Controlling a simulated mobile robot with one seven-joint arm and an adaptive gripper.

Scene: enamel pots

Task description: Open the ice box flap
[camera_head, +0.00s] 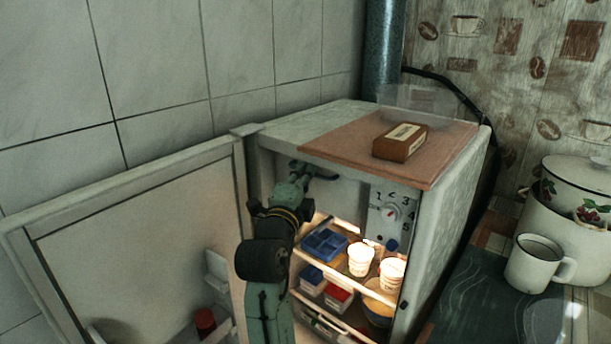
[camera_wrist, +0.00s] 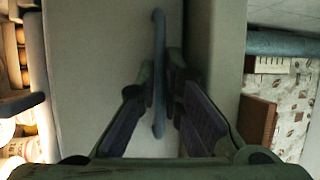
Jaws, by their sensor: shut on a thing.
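The small fridge (camera_head: 450,225) stands with its main door (camera_head: 140,245) swung wide to the left. Inside at the top, the pale ice box flap (camera_head: 345,200) is upright and looks closed, left of the dial panel. My gripper (camera_head: 306,172) reaches in at the flap's upper left. In the wrist view my gripper (camera_wrist: 166,88) has a finger on each side of the grey bar handle (camera_wrist: 159,35) and is shut on it. The flap's face (camera_wrist: 95,85) fills the wrist view behind the handle. My arm hides part of the flap's left side in the head view.
Below the flap, shelves hold a blue tray (camera_head: 324,243), white cups (camera_head: 361,259) and several containers. A brown box (camera_head: 400,142) lies on the fridge top. A white mug (camera_head: 538,262) and enamel pot (camera_head: 577,190) stand right. The open door borders my arm on the left.

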